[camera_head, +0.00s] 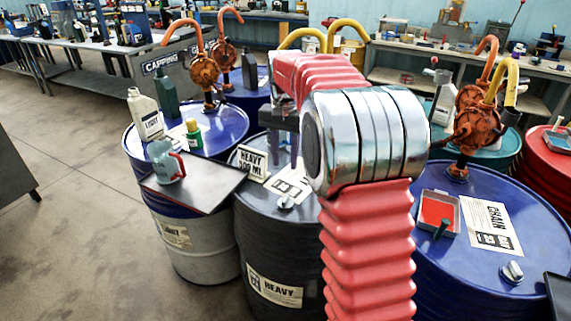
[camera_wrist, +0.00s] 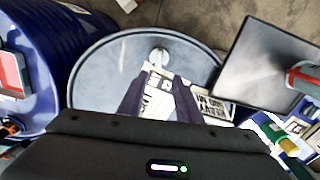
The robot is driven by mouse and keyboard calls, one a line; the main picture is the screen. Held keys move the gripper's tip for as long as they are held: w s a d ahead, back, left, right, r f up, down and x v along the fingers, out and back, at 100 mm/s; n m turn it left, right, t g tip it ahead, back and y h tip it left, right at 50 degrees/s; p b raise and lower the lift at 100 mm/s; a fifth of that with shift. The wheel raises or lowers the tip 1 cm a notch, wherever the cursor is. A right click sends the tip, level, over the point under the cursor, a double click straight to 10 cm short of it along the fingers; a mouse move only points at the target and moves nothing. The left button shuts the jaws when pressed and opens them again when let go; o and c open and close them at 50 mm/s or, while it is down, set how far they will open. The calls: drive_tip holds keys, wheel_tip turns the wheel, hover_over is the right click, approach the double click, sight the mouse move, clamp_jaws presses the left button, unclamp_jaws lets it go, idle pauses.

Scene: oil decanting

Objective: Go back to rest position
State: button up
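My arm rises red and ribbed in front of the head camera and bends at a silver joint. My gripper (camera_wrist: 158,92) is over the dark HEAVY drum (camera_wrist: 100,80), its two dark fingers apart with nothing between them. In the head view my gripper (camera_head: 281,128) is partly hidden behind my arm. The HEAVY drum (camera_head: 262,225) stands below it, with a HEAVY 300 ML card (camera_head: 251,163), a paper sheet and a cap on its lid. A clear jug (camera_head: 166,161) with a red handle stands on the black tray (camera_head: 215,186) to the left.
A LIGHT bottle (camera_head: 145,114) and a small green bottle (camera_head: 193,134) with a yellow cap stand behind the tray. Orange hand pumps (camera_head: 204,70) rise from drums. A CHAIN drum (camera_head: 450,255) with a red tray (camera_head: 438,212) is at right. Floor at left is clear.

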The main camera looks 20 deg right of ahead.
idle(0.5)
drive_tip(key=s+a+n+t, duration=0.2)
drive_tip(key=s+a, duration=0.3)
drive_tip(key=s, duration=0.5)
drive_tip(key=s+a+r+n+t, duration=0.1)
drive_tip(key=s+a+n, duration=0.3)
drive_tip(key=s, duration=0.6)
drive_tip(key=s+a+n+t, duration=0.2)
drive_tip(key=s+a, duration=0.3)
drive_tip(key=s, duration=0.4)
drive_tip(key=shift+s+a+r+n+t, duration=0.3)
drive_tip(key=shift+s+n, duration=0.1)
idle(0.4)
